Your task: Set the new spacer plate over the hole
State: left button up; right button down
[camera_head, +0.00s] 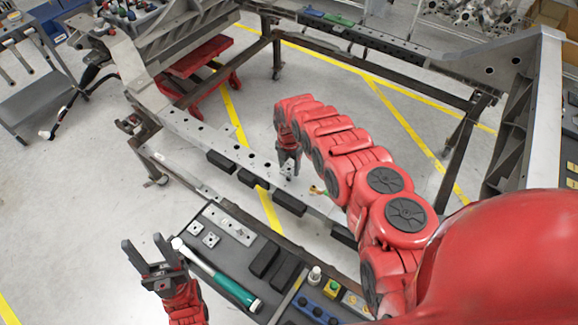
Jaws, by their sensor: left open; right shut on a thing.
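My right gripper (288,173) points down at the grey chassis rail (222,143), which has a row of holes. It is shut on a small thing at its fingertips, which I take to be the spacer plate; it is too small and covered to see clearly. I cannot tell whether it touches the rail or which hole is under it. Two small square metal plates with holes, a left one (193,229) and a right one (211,240), lie on the dark bench top. My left gripper (143,241) is open and empty, fingers up, left of the bench.
A teal-handled wrench (236,290), black blocks (264,259) and small coloured parts (331,288) lie on the bench. Black pads (289,203) line the rail's near side. A red cart (200,58) stands behind.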

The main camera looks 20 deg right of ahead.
dwell(0.7)
jog(key=shift+b, duration=0.35)
jog(key=shift+f+b, duration=1.7)
jog(key=shift+f, duration=0.1)
jog(key=shift+f+b, duration=0.4)
jog(key=shift+b, duration=0.25)
jog(key=shift+c, duration=0.2)
grip_release()
